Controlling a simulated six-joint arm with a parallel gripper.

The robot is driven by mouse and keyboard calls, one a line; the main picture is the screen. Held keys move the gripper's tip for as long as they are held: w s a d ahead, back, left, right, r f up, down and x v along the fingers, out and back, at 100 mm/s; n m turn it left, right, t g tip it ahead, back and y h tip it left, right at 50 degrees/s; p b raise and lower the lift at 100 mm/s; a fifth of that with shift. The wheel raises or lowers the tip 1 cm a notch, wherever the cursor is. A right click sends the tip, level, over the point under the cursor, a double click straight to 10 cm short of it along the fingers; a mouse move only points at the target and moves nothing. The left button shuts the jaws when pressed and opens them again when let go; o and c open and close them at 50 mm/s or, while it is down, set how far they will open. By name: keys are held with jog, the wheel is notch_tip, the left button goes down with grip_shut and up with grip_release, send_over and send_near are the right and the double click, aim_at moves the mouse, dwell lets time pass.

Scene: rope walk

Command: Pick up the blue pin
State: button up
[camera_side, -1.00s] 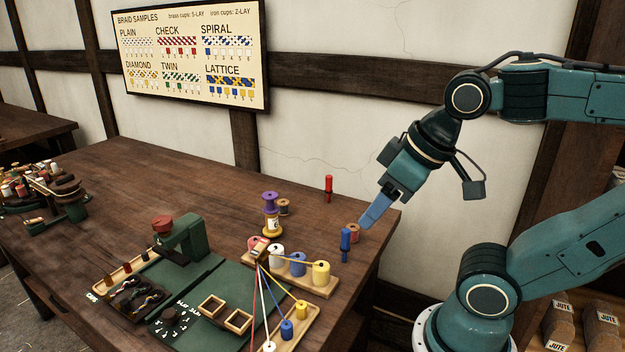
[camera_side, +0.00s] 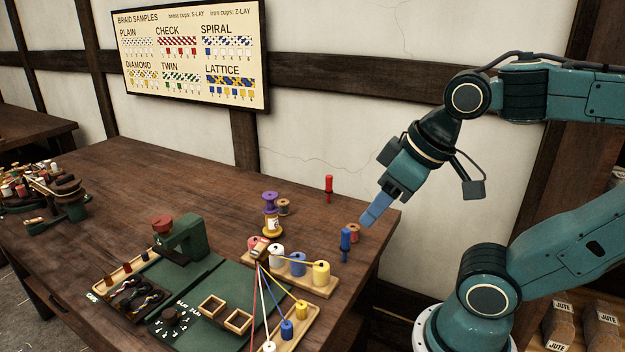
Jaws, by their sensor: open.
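The blue pin (camera_side: 345,243) stands upright on the table near its right edge. It has a blue upper part and a darker lower part. My gripper (camera_side: 368,219) is above and just to the right of the pin, pointing down and to the left. It is open and holds nothing that I can see. From this side the fingers overlap, so the gap between them is hidden. I cannot tell how far the fingertips are from the pin in depth.
A copper-brown spool (camera_side: 353,231) stands right behind the pin, close to the fingers. A red pin (camera_side: 328,188) stands farther back. A wooden rack of thread spools (camera_side: 321,274) lies in front. A purple-topped spool (camera_side: 270,206) is left. Table between the red and blue pins is clear.

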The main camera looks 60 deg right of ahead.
jog(key=m+g+h, duration=0.1)
jog(key=m+g, duration=0.5)
jog(key=m, duration=1.7)
send_over(346, 230)
jog(key=a, duration=0.1)
notch_tip(346, 230, down, 12)
jog(key=f, duration=0.1)
jog(key=shift+w+d+f, duration=0.1)
jog(key=shift+d+f, duration=0.1)
jog(key=shift+f, duration=1.8)
jog(key=shift+d+f, duration=0.2)
jog(key=shift+f, duration=1.8)
jog(key=shift+d+f, duration=0.15)
jog(key=shift+f, duration=1.15)
jog(key=shift+d+f, duration=0.1)
jog(key=shift+f, duration=1.15)
jog(key=shift+c, duration=0.2)
jog(key=c, duration=1)
